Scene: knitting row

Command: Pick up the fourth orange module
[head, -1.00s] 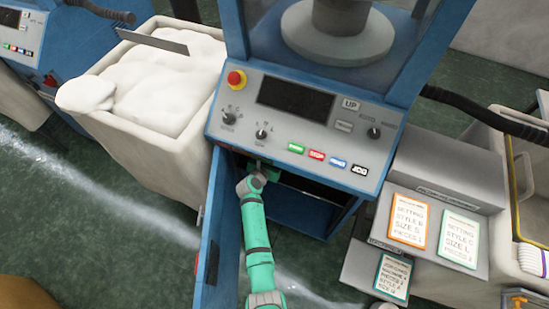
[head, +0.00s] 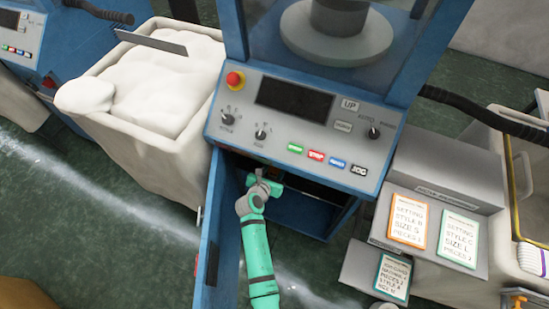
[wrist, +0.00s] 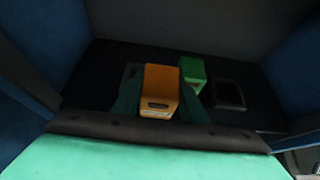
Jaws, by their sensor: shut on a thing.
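An orange module (wrist: 160,88) shows in the wrist view, a small block with a dark slot in its near face. My gripper (wrist: 160,108) is shut on it, with a dark green finger on each side. In the head view my gripper (head: 264,178) is at the mouth of the open cabinet under the machine's control panel, and the module is hardly visible there. The orange module's far end and any contact behind it are hard to see in the dark.
A green module (wrist: 192,70) stands just right and behind, beside a dark square recess (wrist: 229,95). The blue cabinet door (head: 221,235) is open on the left. The control panel (head: 300,120) overhangs the opening. A white bin (head: 150,125) stands left.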

